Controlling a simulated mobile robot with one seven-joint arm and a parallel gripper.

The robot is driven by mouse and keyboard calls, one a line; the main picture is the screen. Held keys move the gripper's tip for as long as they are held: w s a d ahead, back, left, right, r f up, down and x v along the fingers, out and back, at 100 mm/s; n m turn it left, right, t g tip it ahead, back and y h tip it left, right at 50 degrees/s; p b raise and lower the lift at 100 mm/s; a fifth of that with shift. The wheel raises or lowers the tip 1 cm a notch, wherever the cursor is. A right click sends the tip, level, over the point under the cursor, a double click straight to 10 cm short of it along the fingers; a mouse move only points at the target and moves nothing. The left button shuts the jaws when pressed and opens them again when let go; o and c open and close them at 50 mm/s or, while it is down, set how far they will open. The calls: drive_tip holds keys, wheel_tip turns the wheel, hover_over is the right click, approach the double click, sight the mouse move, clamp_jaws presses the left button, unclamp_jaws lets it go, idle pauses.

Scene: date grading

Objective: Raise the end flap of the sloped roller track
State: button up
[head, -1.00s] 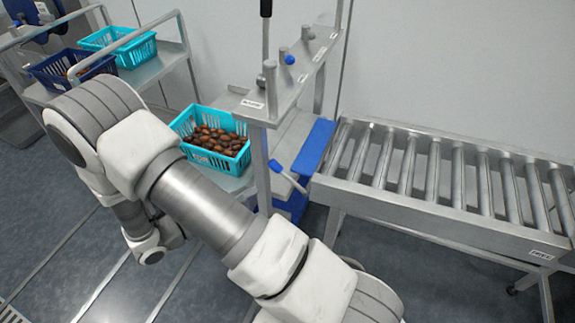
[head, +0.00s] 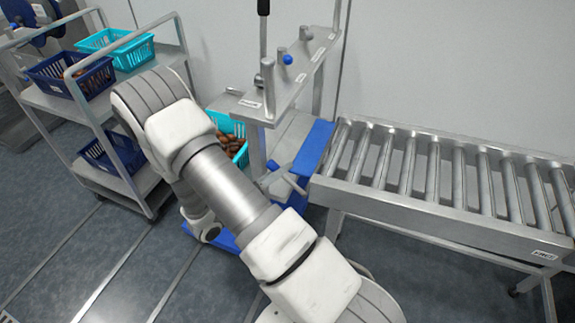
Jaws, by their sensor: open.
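The roller track (head: 440,185) stands at the right, with several metal rollers in a grey frame. A flat blue panel (head: 314,148), which looks like the end flap, lies along its left end. Its exact tilt is hard to tell. A grey lever with a blue end (head: 273,166) sits just left of the panel, beside the metal stand. My arm crosses the centre, bending down at the left of the stand. My gripper does not show; the arm's lowest visible part is left of the lever and panel.
A metal stand (head: 283,92) with knobs and a tall rod rises left of the track. A teal basket of dates (head: 240,158) is partly behind my arm. A shelf cart at left carries a teal basket (head: 125,48) and dark blue baskets (head: 68,75). Floor is clear at lower left.

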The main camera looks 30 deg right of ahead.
drive_tip(key=x, duration=0.3)
drive_tip(key=shift+w+d, duration=0.1)
drive_tip(key=shift+d, duration=0.2)
clamp_jaws()
idle(1.2)
